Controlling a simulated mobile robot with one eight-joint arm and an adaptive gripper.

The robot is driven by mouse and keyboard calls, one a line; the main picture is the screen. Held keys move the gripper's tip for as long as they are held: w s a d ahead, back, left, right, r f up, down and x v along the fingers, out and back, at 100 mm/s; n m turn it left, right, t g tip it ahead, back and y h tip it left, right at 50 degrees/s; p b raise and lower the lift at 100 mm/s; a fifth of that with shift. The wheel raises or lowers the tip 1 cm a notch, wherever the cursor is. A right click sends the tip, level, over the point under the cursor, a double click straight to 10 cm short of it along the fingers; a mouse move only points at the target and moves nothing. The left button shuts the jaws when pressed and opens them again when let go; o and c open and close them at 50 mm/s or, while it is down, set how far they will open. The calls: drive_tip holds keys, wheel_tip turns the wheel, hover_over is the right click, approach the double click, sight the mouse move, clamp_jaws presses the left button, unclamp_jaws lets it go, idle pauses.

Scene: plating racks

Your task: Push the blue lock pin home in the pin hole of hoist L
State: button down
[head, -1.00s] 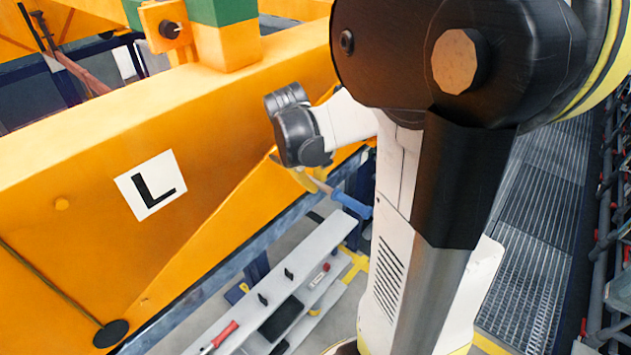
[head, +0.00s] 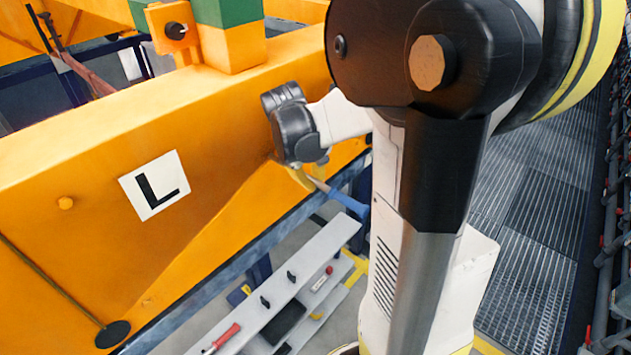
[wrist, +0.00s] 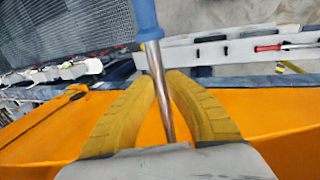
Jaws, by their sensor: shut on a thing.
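The blue lock pin has a blue handle and a bare metal shaft; it shows in the head view (head: 349,202) and the wrist view (wrist: 146,18). My gripper (head: 311,180) is shut on the pin, its yellow fingers on either side of the shaft in the wrist view (wrist: 160,82). The pin is tilted, handle pointing down and right in the head view, apart from any hole I can see. Hoist L (head: 90,225) is the orange beam with a white "L" plate (head: 155,185). I cannot tell which feature is its pin hole.
An orange bracket (head: 172,27) with a dark round fitting stands on the beam beside a green-and-yellow post (head: 230,35). A grey shelf unit (head: 290,275) with a red-handled tool (head: 222,338) stands below the gripper. Grated walkway (head: 535,215) lies at right.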

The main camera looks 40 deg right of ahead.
drive_tip(key=shift+w+a+b, duration=0.15)
drive_tip(key=shift+w+b, duration=0.15)
drive_tip(key=shift+w, duration=1.55)
drive_tip(key=shift+w+a+b, duration=0.15)
drive_tip(key=shift+w+b, duration=0.2)
drive_tip(key=shift+w, duration=1.5)
drive_tip(key=shift+w+a+b, duration=0.15)
drive_tip(key=shift+w+b, duration=0.15)
drive_tip(key=shift+w, duration=1.55)
drive_tip(key=c, duration=1.5)
unclamp_jaws()
wheel_tip(320, 180, up, 10)
